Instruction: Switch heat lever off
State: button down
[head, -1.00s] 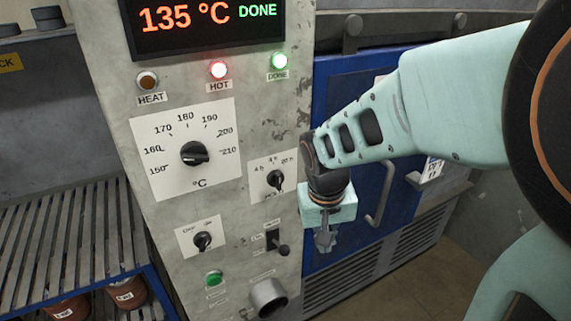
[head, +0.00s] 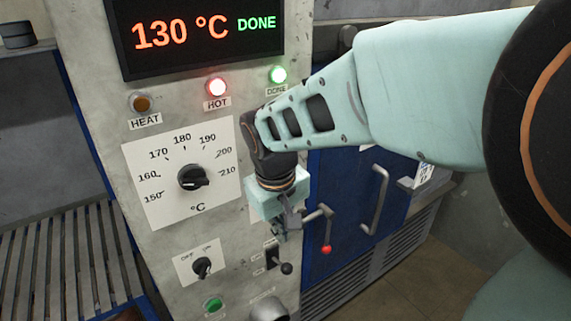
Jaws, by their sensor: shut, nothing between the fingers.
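A small lever with a dark ball knob (head: 286,268) sticks out of a black slot on the grey control panel (head: 232,240). The knob sits low, toward the slot's lower right. The labels beside the slot are too small to read, so I cannot tell for sure that it is the heat lever. My gripper (head: 280,234) points down just above this slot, in front of the panel. Its fingers are shut and empty. Whether they touch the panel or lever cannot be told. The heat lamp (head: 142,104) looks dull amber and unlit.
A display (head: 200,33) reads 130 °C DONE; the HOT (head: 216,87) and DONE (head: 278,75) lamps glow. A rotary switch (head: 202,268) and green button (head: 213,306) lie left of the lever. A red-tipped handle (head: 325,230) projects from the blue door (head: 345,185) close right of my gripper.

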aim_at(287, 266)
jog(key=shift+f, duration=0.1)
jog(key=b+x, duration=0.8)
jog(key=x, duration=0.6)
jog(key=shift+f, duration=0.1)
